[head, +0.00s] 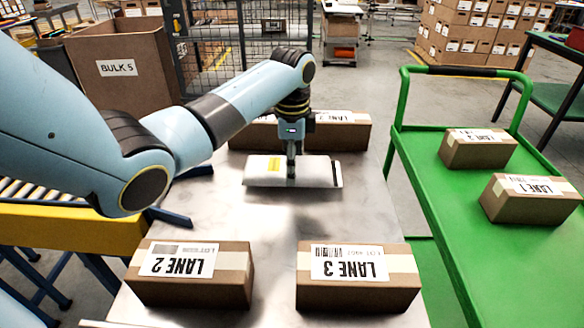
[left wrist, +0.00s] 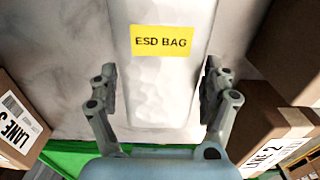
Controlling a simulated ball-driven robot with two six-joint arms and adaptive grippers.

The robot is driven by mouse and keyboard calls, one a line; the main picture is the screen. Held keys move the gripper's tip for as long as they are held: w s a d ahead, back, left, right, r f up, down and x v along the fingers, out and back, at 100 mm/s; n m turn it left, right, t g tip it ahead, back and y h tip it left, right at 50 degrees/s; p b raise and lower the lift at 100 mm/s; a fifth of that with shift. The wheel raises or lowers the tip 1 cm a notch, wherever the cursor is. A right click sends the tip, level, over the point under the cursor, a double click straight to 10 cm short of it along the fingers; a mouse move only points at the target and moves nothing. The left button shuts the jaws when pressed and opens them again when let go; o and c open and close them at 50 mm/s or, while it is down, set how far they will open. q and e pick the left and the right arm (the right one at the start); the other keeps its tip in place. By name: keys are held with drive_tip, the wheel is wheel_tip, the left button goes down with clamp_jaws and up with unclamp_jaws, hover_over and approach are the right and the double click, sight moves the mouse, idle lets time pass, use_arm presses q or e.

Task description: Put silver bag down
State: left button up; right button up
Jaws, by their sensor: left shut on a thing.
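The silver bag (head: 262,176) is a flat, pale pouch with a yellow label, over the middle of the grey table (head: 352,212). In the left wrist view the bag (left wrist: 160,88) lies between the two fingers, and its label reads "ESD BAG". My left gripper (head: 291,172) points down and is shut on the bag; it also shows in the left wrist view (left wrist: 160,92). A soft shadow lies on the table in front of the bag. I cannot tell how large any gap under the bag is. My right gripper is not in view.
LANE 2 (head: 190,288) and LANE 3 (head: 358,292) cartons stand at the table's near side. Another carton (head: 352,138) is behind the bag. A green cart (head: 450,215) with two cartons is at right. The table between bag and near cartons is clear.

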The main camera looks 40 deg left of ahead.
use_arm(q)
drive_tip(key=shift+f, duration=0.95)
drive_tip(key=o, duration=1.1)
